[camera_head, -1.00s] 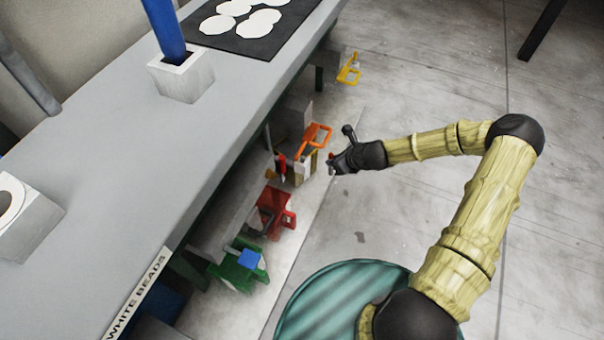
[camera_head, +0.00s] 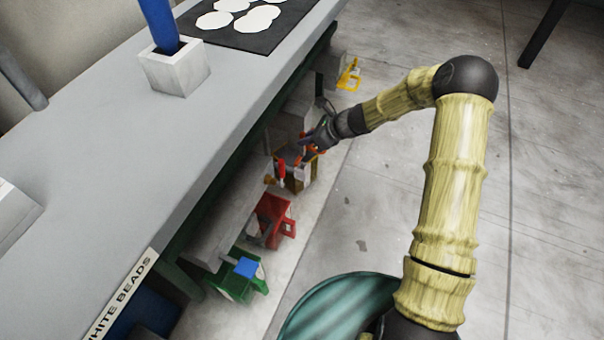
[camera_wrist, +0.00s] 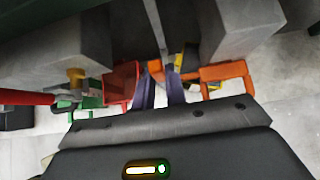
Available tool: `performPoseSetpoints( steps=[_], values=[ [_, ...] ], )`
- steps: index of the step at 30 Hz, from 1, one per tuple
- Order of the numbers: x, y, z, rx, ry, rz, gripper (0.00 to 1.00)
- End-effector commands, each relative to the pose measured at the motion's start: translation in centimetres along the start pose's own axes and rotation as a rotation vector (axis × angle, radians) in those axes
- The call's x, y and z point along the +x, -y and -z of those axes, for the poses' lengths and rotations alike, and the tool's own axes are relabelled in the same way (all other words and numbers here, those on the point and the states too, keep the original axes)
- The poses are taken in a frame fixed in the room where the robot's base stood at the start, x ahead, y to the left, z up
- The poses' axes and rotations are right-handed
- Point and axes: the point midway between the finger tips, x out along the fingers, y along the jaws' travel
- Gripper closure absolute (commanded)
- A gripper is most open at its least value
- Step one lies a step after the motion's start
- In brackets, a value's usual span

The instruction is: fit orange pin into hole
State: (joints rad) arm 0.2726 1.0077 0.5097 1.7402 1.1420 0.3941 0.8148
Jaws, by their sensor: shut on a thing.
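My gripper (camera_head: 311,146) is at the orange press (camera_head: 304,155) below the bench edge. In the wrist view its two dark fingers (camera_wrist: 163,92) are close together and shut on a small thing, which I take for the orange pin. The orange press's frame (camera_wrist: 226,76) stands just right of the fingers in the wrist view. The hole cannot be made out, nor whether the pin touches it.
The red press (camera_head: 275,220) and green press (camera_head: 238,283) stand nearer along the bench, the yellow press (camera_head: 349,75) farther. A red-handled tool (camera_wrist: 25,97) lies left in the wrist view. The grey bench (camera_head: 110,180) overhangs them. The floor (camera_head: 400,190) to the right is clear.

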Motion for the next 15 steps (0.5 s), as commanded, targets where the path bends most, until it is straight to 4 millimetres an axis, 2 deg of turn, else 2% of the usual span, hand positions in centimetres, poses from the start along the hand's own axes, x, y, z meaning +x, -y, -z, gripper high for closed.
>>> performPoseSetpoints(
  steps=[4,12,15],
  values=[
    [0.6,0.0,0.7,0.001,0.0,-0.001,1.0],
    [3.9,0.0,4.3,0.002,0.0,0.0,1.0],
    [4.3,0.0,4.8,0.001,0.0,0.0,1.0]
  ],
)
